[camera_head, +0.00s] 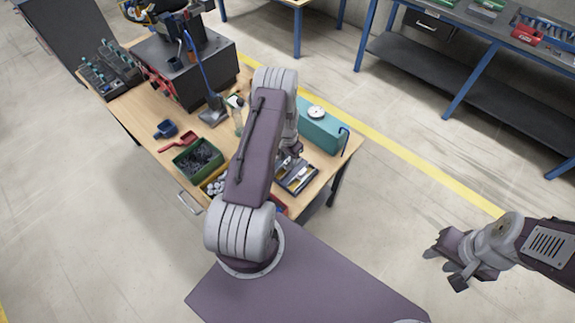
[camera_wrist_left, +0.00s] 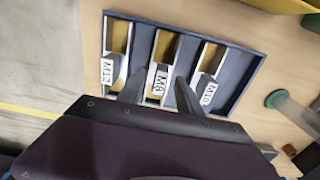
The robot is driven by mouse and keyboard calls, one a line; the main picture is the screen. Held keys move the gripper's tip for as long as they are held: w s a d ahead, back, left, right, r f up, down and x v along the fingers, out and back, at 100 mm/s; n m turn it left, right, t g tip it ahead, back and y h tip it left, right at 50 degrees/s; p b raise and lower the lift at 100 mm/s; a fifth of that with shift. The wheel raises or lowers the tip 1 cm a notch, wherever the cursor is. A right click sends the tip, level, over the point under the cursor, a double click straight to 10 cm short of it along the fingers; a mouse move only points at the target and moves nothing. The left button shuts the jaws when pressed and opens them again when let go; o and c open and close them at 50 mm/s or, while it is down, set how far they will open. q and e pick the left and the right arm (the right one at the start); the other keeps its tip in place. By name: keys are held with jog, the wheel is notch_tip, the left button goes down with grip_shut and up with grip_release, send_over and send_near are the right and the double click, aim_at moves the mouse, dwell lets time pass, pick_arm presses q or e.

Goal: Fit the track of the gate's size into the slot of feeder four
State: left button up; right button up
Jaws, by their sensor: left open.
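In the left wrist view, a dark blue tray (camera_wrist_left: 245,85) holds three tracks side by side, labelled M12 (camera_wrist_left: 117,45), M8 (camera_wrist_left: 165,48) and M10 (camera_wrist_left: 211,60). My left gripper (camera_wrist_left: 160,84) is open. Its fingertips lie on either side of the M8 label, and I cannot tell whether they touch the track. In the head view the tray (camera_head: 311,181) lies near the table's front right edge, partly behind my left arm. A dark feeder unit (camera_head: 205,80) stands at the back left; its number, gate size and slot cannot be read. My right gripper (camera_head: 446,268) looks open and empty.
A teal box (camera_head: 318,132) with a round dial stands behind the tray. The floor under my right gripper is clear.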

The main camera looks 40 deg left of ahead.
pick_arm(q)
jog(key=shift+w+f, duration=0.1)
jog(key=shift+f, duration=0.55)
grip_shut()
jog(key=shift+r, duration=0.1)
